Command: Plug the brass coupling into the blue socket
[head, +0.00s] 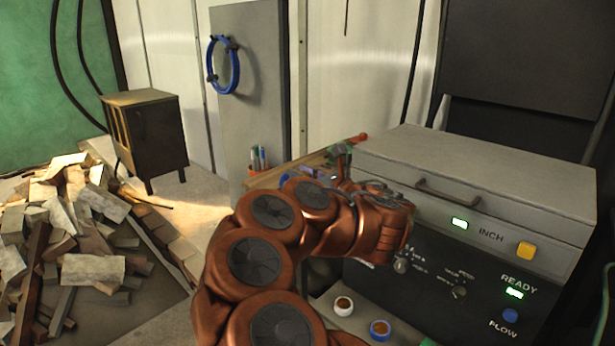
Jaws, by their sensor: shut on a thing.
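My copper-coloured arm rises from the bottom and bends right, and its wrist is in front of the grey machine. My gripper (346,172) shows only in part, as dark pieces beyond the wrist, over the bench end. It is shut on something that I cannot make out. I cannot pick out the brass coupling. A round socket with a blue rim (380,328) and a brown centre is on the pale ledge at the machine's foot, below and apart from my gripper. A similar white-rimmed one (343,306) is to its left.
The grey machine (480,185) with lit panels and knobs fills the right. A bench (285,175) with tools and a pen pot (258,162) is behind my arm. A wood pile (80,225) and a dark cabinet (150,140) are at left. A green rim (430,342) shows at the bottom edge.

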